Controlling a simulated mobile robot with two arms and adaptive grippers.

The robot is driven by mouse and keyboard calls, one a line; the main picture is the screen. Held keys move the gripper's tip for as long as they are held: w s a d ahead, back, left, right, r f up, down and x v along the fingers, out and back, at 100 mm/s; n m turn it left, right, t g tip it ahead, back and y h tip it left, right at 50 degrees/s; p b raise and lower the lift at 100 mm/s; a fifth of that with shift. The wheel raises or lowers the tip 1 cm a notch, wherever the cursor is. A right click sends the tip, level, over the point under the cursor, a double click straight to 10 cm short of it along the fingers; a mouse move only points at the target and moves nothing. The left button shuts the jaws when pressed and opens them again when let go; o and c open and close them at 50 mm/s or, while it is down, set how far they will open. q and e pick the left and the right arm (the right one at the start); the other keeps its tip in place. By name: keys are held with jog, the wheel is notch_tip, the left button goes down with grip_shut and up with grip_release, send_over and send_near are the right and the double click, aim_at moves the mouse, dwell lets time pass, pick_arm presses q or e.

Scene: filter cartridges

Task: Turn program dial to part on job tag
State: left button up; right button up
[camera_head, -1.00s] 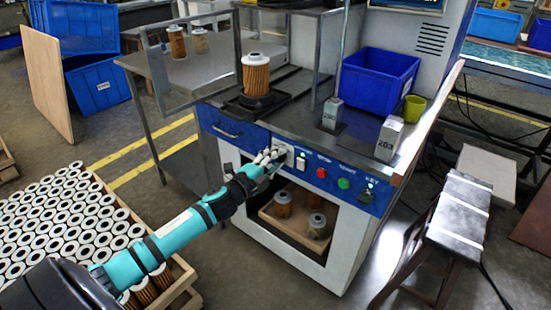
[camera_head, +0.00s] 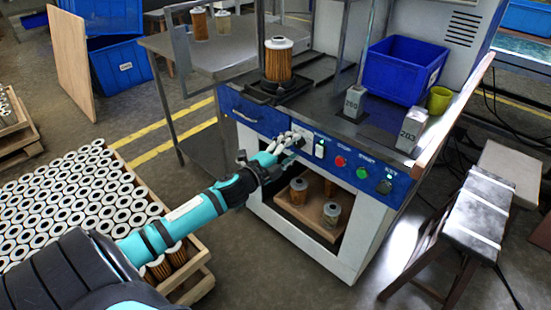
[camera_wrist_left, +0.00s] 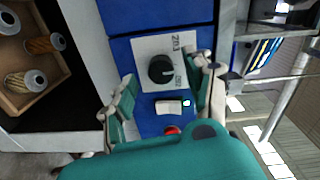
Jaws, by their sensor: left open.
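The program dial (camera_wrist_left: 161,69) is a black round knob on a white plate (camera_wrist_left: 148,48) on the blue panel. Numbers are printed on the plate; one reads like 203, the other is too small to read surely. A light mark shows on the knob's right side. My left gripper (camera_wrist_left: 163,92) is open, its fingers on either side of the dial with visible gaps. In the head view, my left gripper (camera_head: 285,147) is at the panel and largely hides the dial. Grey blocks marked 260 (camera_head: 353,103) and 203 (camera_head: 411,130) stand on the bench. I cannot tell which is the job tag.
A white switch (camera_head: 320,148), a red button (camera_head: 340,161), a green button (camera_head: 361,172) and a key switch (camera_head: 384,186) line the panel to the right. A filter cartridge (camera_head: 278,62) stands on the bench fixture. A blue bin (camera_head: 402,70) stands behind the blocks.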

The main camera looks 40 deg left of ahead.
pick_arm(q)
jog(key=s, duration=1)
jog(key=shift+a+r, duration=0.15)
jog(key=shift+a, duration=0.2)
jog(key=shift+s, duration=0.1)
